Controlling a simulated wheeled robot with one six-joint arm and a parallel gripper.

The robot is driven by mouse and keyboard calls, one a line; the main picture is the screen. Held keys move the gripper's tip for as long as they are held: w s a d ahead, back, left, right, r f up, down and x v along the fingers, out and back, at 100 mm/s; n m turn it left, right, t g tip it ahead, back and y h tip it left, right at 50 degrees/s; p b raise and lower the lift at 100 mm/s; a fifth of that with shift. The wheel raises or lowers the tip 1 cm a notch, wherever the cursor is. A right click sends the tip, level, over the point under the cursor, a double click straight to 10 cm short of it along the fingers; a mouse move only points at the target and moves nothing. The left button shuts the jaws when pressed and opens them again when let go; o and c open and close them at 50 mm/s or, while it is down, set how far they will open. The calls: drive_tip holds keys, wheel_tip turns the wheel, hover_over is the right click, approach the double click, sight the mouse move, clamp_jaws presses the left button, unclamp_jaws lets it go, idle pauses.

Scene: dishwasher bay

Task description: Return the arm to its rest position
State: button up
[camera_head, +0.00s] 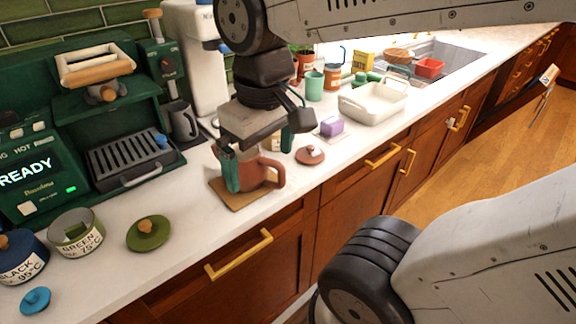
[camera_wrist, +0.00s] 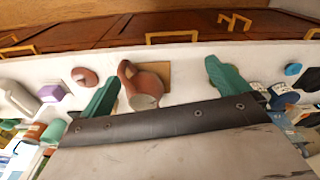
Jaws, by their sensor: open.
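My gripper (camera_head: 262,160) points down over the white counter, with its two green fingers spread apart. In the wrist view my gripper (camera_wrist: 162,88) is open, and nothing is held between the fingers. A brown clay teapot (camera_head: 268,176) stands on a wooden board (camera_head: 232,194) just behind and below the fingers. In the wrist view the teapot (camera_wrist: 146,84) shows between the fingertips, its handle toward the counter's front edge. Part of the teapot is hidden behind the gripper in the head view; I cannot tell whether a finger touches it.
A green machine (camera_head: 110,120) stands at the left. A green tin (camera_head: 76,234), a green lid (camera_head: 149,233) and a blue tin (camera_head: 22,258) are at the near left. A brown lid (camera_head: 310,155), a purple block (camera_head: 332,126) and a white dish (camera_head: 372,104) lie right. Open floor is at right.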

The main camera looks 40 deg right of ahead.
drive_tip(key=shift+m, duration=0.8)
drive_tip(key=s, duration=0.1)
drive_tip(key=s+d, duration=0.1)
drive_tip(key=s+d+f, duration=0.1)
drive_tip(key=s, duration=0.1)
drive_tip(key=shift+f, duration=0.1)
